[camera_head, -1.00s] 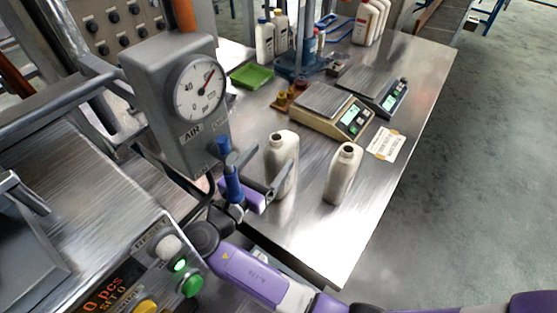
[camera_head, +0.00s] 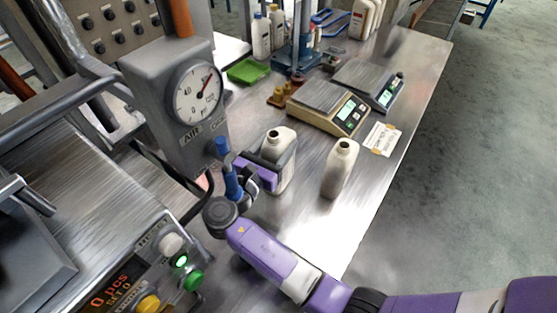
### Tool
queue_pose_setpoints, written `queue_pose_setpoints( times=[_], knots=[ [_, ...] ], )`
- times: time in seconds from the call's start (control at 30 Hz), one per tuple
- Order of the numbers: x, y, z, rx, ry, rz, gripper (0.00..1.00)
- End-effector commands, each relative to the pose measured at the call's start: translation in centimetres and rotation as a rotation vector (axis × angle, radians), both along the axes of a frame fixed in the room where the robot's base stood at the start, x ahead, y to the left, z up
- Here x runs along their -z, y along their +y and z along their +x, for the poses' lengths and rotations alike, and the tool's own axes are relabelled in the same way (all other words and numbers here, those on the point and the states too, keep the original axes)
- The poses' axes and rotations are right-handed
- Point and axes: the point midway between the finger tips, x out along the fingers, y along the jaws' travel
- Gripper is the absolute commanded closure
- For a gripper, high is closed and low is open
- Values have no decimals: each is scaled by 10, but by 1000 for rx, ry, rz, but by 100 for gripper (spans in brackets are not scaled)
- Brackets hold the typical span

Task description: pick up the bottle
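Two pale, open-necked bottles stand upright on the metal table. The left bottle (camera_head: 279,141) is beside my gripper (camera_head: 276,162), and the right bottle (camera_head: 341,168) stands apart from it. My gripper's purple body is at the left bottle's near left side, and a dark finger lies across that bottle's side. The other finger is mostly hidden behind the bottle and gripper. I cannot tell whether the fingers press on the bottle or are just around it. The bottle's base appears to be on the table.
A grey gauge box (camera_head: 178,105) and blue-handled valve (camera_head: 231,182) stand close left of my gripper. Two scales (camera_head: 328,107) (camera_head: 369,85), a green tray (camera_head: 248,71) and white bottles (camera_head: 261,37) are farther back. The table's near right (camera_head: 375,195) is clear.

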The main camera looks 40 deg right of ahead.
Motion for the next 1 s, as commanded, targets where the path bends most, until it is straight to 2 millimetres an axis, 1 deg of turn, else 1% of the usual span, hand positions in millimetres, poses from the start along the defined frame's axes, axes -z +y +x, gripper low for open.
queue_pose_setpoints(
  times=[0.03, 0.1, 0.17, 0.2, 0.43, 0.53, 0.67, 0.9, 1.0],
  knots=[
    [0, 0, 0, 0, 0, 0, 73],
    [0, 0, 0, 0, 0, 0, 87],
    [0, 0, 0, 0, 0, 0, 99],
    [0, 0, 0, 0, 0, 0, 100],
    [-2, 0, 0, 0, -1, 0, 100],
    [-9, 0, 0, 0, -2, 0, 100],
    [-30, 0, 0, 1, -6, 1, 100],
    [-76, 0, 0, 0, -6, 0, 100],
    [-89, 0, 1, 0, -5, 0, 100]
  ],
)
